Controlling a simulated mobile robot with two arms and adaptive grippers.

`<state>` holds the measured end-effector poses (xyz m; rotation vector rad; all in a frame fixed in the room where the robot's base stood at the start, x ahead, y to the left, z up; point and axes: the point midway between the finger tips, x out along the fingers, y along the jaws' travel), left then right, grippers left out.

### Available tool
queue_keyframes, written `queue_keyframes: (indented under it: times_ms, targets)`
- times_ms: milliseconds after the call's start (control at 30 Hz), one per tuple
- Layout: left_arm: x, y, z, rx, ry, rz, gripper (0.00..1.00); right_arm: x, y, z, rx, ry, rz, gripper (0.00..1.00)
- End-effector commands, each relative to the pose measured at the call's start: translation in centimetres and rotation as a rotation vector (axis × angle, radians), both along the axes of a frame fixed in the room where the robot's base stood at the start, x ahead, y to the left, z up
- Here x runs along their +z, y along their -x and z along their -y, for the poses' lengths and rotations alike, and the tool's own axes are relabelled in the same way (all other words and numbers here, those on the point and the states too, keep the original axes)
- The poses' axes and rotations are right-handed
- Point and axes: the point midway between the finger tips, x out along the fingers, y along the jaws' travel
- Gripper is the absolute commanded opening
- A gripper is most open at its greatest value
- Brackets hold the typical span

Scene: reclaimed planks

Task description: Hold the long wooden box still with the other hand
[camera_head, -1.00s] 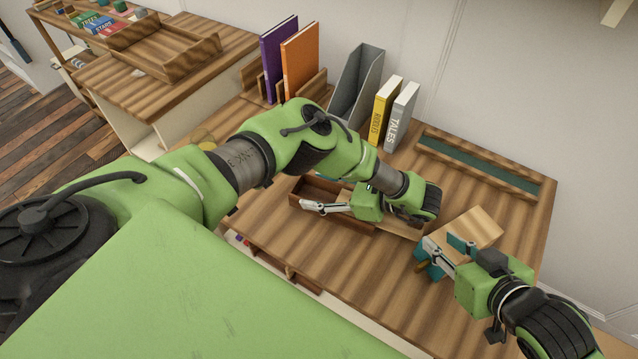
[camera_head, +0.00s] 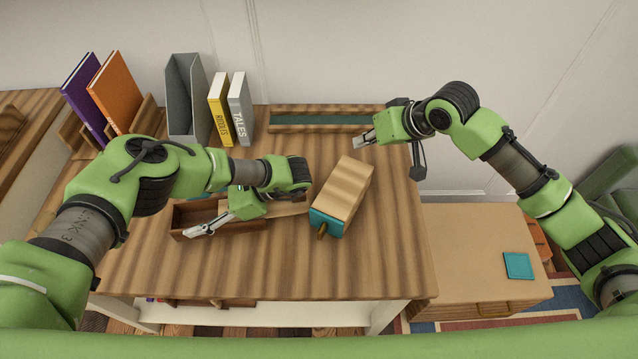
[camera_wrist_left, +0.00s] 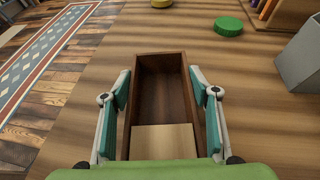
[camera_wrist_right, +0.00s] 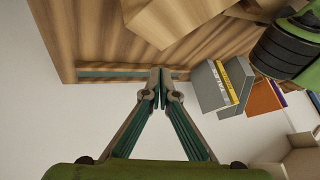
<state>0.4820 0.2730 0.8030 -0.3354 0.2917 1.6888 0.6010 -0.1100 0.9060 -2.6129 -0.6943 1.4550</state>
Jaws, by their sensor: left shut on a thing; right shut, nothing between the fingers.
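The long wooden box (camera_head: 255,227) is a dark brown, open-topped box lying on the plank table. A pale wooden panel (camera_wrist_left: 163,141) covers its near end in the left wrist view; the rest of its inside looks empty. My left gripper (camera_head: 208,212) is shut on the box, one finger along each long side; both fingers show in the left wrist view (camera_wrist_left: 160,88). Part of the box is hidden under my left wrist. My right gripper (camera_head: 366,138) is shut and empty, in the air above the table's back right, apart from the box; its closed fingertips show in the right wrist view (camera_wrist_right: 160,78).
A wooden block with a teal end and knob (camera_head: 343,188) stands right of the box. A grey file holder (camera_head: 187,100), upright books (camera_head: 239,110) and a long green-lined tray (camera_head: 320,119) line the back. The table's front right is clear. A lower cabinet (camera_head: 470,250) stands to the right.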

Motion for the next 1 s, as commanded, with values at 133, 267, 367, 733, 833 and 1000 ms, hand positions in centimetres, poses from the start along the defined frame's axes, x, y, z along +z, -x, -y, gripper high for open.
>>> queue_keyframes:
  times_ms: [133,267,367,733,833,1000]
  targets:
    - [0.0,0.0,0.0,0.000,0.000,0.000,0.28,-2.0,1.0,0.5,-0.278,-0.209,-0.340,0.00]
    - [0.0,0.0,0.0,0.000,0.000,0.000,0.28,-3.1,2.6,0.2,-0.526,-0.381,-0.666,0.00]
    - [0.0,0.0,0.0,0.000,0.000,0.000,0.28,-3.2,3.7,-0.2,-0.707,-0.497,-0.923,0.00]
    - [0.0,0.0,0.0,0.000,0.000,0.000,0.28,-1.4,6.3,-1.3,-1.090,-0.685,-1.581,0.00]
    - [0.0,0.0,0.0,0.000,0.000,-0.001,0.28,-1.3,6.4,-1.5,-1.115,-0.692,-1.633,0.00]
    - [0.0,0.0,0.0,0.000,0.000,-0.001,0.28,-2.1,6.8,-3.2,-1.120,-0.693,-1.648,0.00]
